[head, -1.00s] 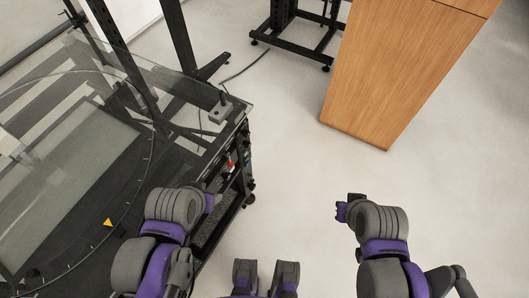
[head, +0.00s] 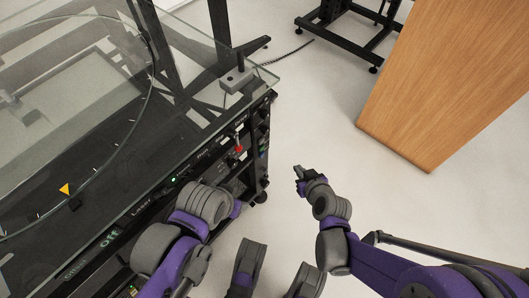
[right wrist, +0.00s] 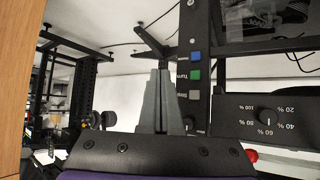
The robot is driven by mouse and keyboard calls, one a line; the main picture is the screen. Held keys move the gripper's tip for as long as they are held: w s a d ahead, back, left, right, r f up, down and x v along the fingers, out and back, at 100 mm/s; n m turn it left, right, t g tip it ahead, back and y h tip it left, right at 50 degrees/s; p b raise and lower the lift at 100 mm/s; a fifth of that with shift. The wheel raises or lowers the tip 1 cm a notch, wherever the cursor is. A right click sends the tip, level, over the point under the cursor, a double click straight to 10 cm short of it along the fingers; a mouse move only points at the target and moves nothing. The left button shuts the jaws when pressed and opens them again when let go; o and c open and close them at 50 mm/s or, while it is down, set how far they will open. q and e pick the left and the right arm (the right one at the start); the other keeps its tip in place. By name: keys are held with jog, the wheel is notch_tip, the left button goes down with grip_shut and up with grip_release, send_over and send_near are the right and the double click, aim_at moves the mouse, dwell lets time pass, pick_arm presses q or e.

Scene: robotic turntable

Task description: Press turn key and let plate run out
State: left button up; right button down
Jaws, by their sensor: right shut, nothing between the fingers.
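In the right wrist view a narrow black panel carries a blue key (right wrist: 196,56), a green key labelled Turn (right wrist: 195,75) and a grey key labelled Stop (right wrist: 194,95). My right gripper (head: 300,176) is shut and empty, in free air to the right of the turntable's side panel. Its fingers (right wrist: 161,72) show left of the keys, apart from them. My left gripper (head: 238,209) is mostly hidden by its arm, close to the turntable's front.
A percentage dial (right wrist: 267,117) and a red knob (right wrist: 251,155) sit near the keys. A grey block with a post (head: 236,79) stands on the glass corner. A wooden cabinet (head: 455,80) stands at the right. Pale floor between is clear.

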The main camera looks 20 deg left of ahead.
aim_at(261, 148)
jog(key=shift+n+y, duration=0.3)
jog(key=f, duration=0.1)
jog(key=a+f, duration=0.1)
jog(key=a+f+b, duration=0.1)
jog(key=shift+w+a+f, duration=0.25)
jog(key=shift+w+f, duration=0.1)
jog(key=shift+w, duration=0.05)
jog(key=w+a+p, duration=0.2)
jog(key=w+a, duration=0.1)
jog(key=a, duration=0.5)
jog(key=shift+a, duration=0.15)
jog(key=shift+a, duration=0.15)
dwell(1.6)
jog(key=shift+w+a, duration=0.15)
jog(key=shift+a, duration=0.1)
